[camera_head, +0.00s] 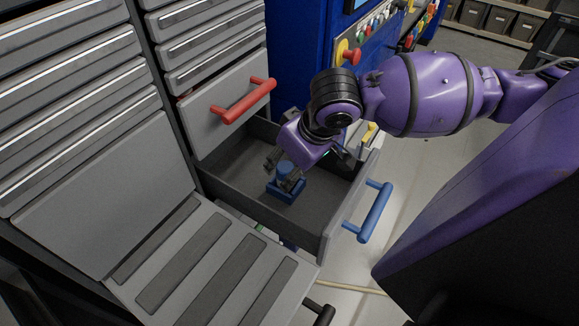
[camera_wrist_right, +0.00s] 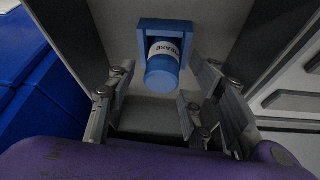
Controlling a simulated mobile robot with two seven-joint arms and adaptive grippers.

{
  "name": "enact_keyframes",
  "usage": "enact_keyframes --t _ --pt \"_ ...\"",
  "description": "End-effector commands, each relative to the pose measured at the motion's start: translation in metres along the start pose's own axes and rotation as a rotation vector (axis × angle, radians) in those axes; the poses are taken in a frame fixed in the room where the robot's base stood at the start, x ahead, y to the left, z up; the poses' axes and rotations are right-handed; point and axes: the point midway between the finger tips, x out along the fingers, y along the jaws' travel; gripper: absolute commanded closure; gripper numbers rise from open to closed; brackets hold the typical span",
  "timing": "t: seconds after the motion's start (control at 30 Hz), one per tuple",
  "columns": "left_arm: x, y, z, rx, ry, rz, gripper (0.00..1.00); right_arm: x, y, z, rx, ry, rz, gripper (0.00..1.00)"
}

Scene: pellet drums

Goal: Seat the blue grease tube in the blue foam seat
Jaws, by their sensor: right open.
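The blue grease tube (camera_head: 285,167) stands in the blue foam seat (camera_head: 283,194) inside the open drawer. In the right wrist view the tube (camera_wrist_right: 162,70), with its white GREASE label, is within the seat's blue rim (camera_wrist_right: 166,24). It looks about upright; its lower end is hidden. My right gripper (camera_head: 283,172) reaches down into the drawer over the seat. Its fingers (camera_wrist_right: 165,80) are open, one on each side of the tube, with gaps visible. My left gripper is not in view.
The dark drawer has a blue handle (camera_head: 370,212) at its front. A closed drawer with a red handle (camera_head: 243,101) is just above, left of my right gripper. A grey ribbed surface (camera_head: 215,262) is in front. A blue machine with buttons (camera_head: 350,55) stands behind.

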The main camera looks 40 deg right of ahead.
Motion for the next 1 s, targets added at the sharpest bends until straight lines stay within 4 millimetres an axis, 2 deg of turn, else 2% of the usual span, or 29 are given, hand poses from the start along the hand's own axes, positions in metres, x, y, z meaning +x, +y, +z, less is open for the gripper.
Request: enact_keyframes --t 0.03,0.2,0.43,0.6,1.0 --pt "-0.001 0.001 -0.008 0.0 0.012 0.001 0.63 -0.014 0.001 -0.002 -0.003 0.008 0.005 0.53" --pt "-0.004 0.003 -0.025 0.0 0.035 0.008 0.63 -0.054 0.001 -0.003 -0.003 0.011 0.007 0.53" --pt "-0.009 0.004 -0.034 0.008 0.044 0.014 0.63 -0.095 0.001 -0.003 -0.001 0.01 0.004 0.53" --pt "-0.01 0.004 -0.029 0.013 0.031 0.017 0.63 -0.106 0.0 -0.001 0.0 0.005 0.002 0.53" --pt "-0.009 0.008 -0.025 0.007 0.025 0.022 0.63 -0.107 0.0 0.0 0.0 0.002 0.0 0.53"
